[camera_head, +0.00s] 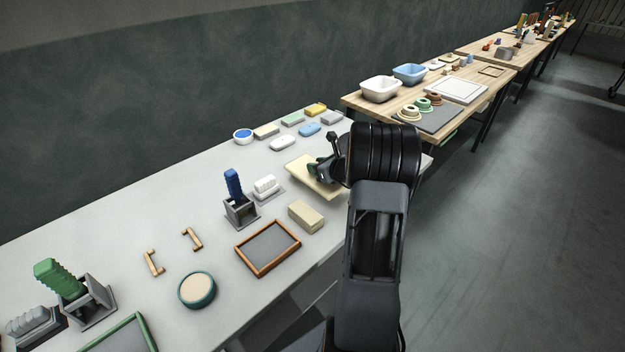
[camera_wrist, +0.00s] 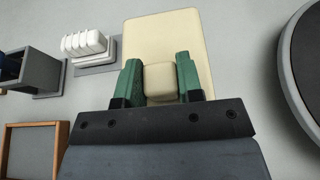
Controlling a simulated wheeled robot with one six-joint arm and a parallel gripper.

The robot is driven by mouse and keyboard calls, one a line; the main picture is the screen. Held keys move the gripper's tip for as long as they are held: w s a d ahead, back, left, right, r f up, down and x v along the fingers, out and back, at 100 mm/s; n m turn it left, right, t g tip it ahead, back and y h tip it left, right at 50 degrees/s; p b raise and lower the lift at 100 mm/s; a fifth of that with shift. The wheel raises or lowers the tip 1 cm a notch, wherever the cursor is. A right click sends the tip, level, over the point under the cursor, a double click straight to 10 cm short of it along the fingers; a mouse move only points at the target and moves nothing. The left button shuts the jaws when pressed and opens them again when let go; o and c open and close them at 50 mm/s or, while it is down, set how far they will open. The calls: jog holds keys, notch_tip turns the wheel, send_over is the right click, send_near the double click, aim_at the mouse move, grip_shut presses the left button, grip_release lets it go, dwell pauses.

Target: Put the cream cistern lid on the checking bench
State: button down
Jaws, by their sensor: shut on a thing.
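The cream cistern lid (camera_head: 301,169) is a flat slab with a raised block in its middle. It is at the right side of the near grey-white table (camera_head: 140,225); I cannot tell whether it touches the tabletop. My gripper (camera_head: 324,170) is over it, partly hidden by my arm. In the wrist view the lid (camera_wrist: 188,32) lies beyond my gripper (camera_wrist: 160,85), whose green fingers are shut on both sides of the raised block. Wooden benches (camera_head: 466,97) stand farther back; I cannot tell which is the checking bench.
A cream block (camera_head: 306,216), a wood-framed tray (camera_head: 242,262), a white ribbed piece (camera_head: 267,186) and a grey holder with a blue tool (camera_head: 233,184) are close by. A white basin (camera_head: 381,89) and a grey mat (camera_head: 441,119) are on the wooden bench. Floor is clear on the right.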

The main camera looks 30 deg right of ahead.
aim_at(313, 178)
jog(key=shift+w+a+f, duration=0.15)
jog(key=shift+a+f, duration=0.25)
jog(key=shift+f, duration=0.05)
jog(key=f, duration=0.2)
jog(key=shift+a+f, duration=0.35)
jog(key=shift+f, duration=0.5)
jog(key=shift+f, duration=0.15)
jog(key=c, duration=0.8)
grip_release()
